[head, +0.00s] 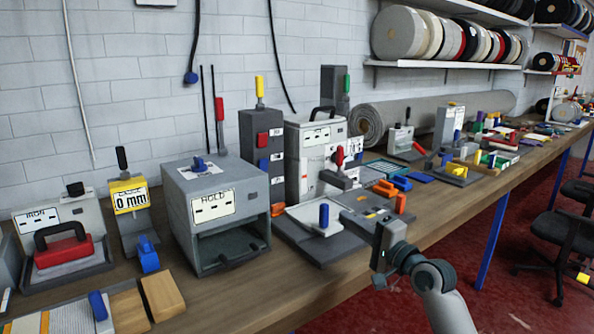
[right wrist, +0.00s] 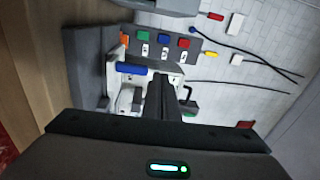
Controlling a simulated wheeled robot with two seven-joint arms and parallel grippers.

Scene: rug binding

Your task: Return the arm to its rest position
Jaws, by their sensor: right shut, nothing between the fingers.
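My right arm comes into the head view from the bottom right. Its gripper (head: 384,243) is in front of the bench's front edge, to the right of the grey machine base with the blue handle (head: 324,215). In the right wrist view the two dark fingers (right wrist: 167,100) are together, with nothing seen between them. Beyond them the same machine shows tilted, with its blue handle (right wrist: 131,69). The gripper appears apart from the machine. My left gripper is in neither view.
A wooden workbench (head: 260,297) runs along a white brick wall. On it stand a grey HOLD box (head: 214,208), a red-handled iron (head: 67,250) and a grey rug roll (head: 430,112). A black chair (head: 558,240) stands on the red floor at the right.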

